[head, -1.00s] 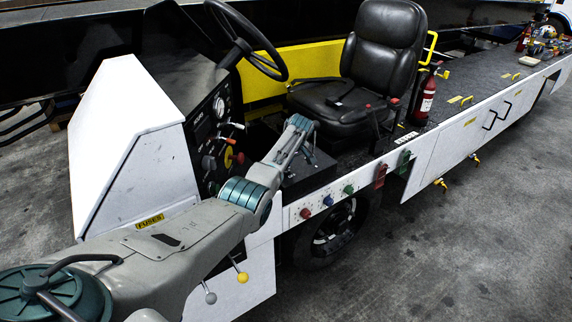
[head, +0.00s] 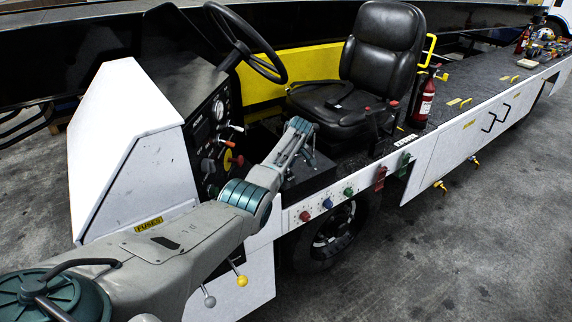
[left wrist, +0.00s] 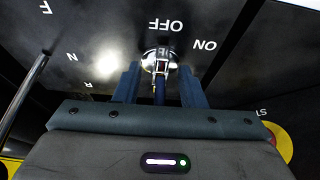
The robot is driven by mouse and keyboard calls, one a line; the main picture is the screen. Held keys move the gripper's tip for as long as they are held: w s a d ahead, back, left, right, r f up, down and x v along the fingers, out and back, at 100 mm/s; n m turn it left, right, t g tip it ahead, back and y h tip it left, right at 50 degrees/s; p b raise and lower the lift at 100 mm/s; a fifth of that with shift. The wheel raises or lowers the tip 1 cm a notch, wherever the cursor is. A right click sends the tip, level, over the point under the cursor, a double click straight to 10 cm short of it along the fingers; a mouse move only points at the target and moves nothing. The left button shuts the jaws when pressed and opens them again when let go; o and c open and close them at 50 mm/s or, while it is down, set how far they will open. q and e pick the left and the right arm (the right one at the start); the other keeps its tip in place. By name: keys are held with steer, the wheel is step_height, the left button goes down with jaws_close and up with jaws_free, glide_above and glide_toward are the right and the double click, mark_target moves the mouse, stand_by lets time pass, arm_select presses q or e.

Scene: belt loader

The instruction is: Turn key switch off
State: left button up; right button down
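The key switch (left wrist: 160,58) is a round metal lock on a black panel in the left wrist view. White OFF and ON lettering beside it appears upside down. A key with a dark blue stem (left wrist: 159,90) stands in the switch, pointing towards my wrist. My left gripper (left wrist: 159,82) is open, with one dark blue finger on each side of the key and gaps visible between. In the head view my left arm reaches towards the dashboard (head: 213,130); its gripper and the key switch cannot be made out there. My right gripper is in neither view.
A red and yellow stop button (left wrist: 277,140) sits close to the gripper's right in the left wrist view. A thin lever rod (left wrist: 22,92) is at the left. The head view shows the steering wheel (head: 246,42) and black seat (head: 350,105) around my arm.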

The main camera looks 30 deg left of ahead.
arm_select(q)
steer(key=shift+r, duration=0.1)
steer(key=b+v, duration=0.1)
steer(key=v, duration=0.9)
steer(key=shift+d+r+b, duration=0.2)
steer(key=shift+d+b, duration=0.05)
steer(key=shift+b, duration=0.15)
steer(key=shift+s, duration=0.1)
